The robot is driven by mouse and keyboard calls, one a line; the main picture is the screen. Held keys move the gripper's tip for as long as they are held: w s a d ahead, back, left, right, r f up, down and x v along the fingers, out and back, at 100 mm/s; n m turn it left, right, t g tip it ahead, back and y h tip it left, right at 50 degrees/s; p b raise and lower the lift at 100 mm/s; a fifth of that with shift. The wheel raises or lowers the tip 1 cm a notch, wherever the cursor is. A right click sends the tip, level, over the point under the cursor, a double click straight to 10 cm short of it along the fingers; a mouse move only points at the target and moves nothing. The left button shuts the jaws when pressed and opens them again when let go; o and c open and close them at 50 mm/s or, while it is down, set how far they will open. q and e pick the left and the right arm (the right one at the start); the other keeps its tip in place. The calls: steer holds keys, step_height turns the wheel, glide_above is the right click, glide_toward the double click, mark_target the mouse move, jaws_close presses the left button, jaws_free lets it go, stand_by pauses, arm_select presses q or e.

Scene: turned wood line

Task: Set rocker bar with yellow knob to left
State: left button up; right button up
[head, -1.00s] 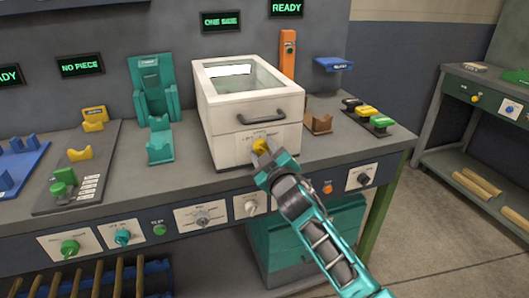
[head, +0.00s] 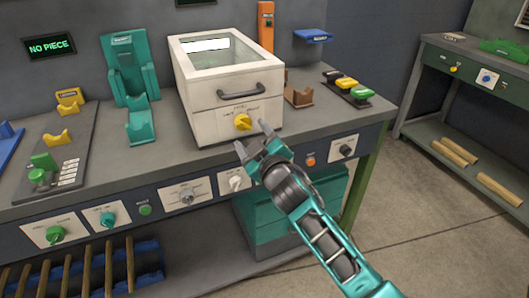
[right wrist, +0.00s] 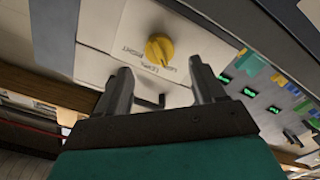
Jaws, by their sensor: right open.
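The yellow knob (head: 243,122) sits on the front of the white box (head: 205,124), below its dark handle. Small printed labels surround it; which one it points to is unclear. The knob also shows in the right wrist view (right wrist: 159,49), just beyond the fingertips, with the words RIGHT, LEVEL and LEFT around it. My right gripper (head: 253,139) is open and empty, in front of and slightly below the knob, apart from it. In the right wrist view, its fingers (right wrist: 160,72) stand well apart with the knob between their lines. My left gripper is not in view.
The bench front below carries other knobs: green (head: 55,234), teal (head: 108,219) and grey (head: 188,197). A teal stand (head: 128,75) is left of the box; a brown cradle (head: 300,96) and several coloured pieces (head: 346,82) are right. Open floor lies at right.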

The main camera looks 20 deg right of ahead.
steer(key=s, duration=0.7)
steer(key=shift+s, duration=0.4)
steer(key=shift+d, duration=0.1)
steer(key=s+a+f+m+g+y, duration=0.1)
steer(key=s+f+m+g, duration=0.4)
steer(key=s+f, duration=1.5)
steer(key=shift+f+g+y+p, duration=0.35)
steer(key=shift+f+g, duration=0.45)
steer(key=shift+g, duration=0.3)
steer(key=shift+w+a, duration=0.1)
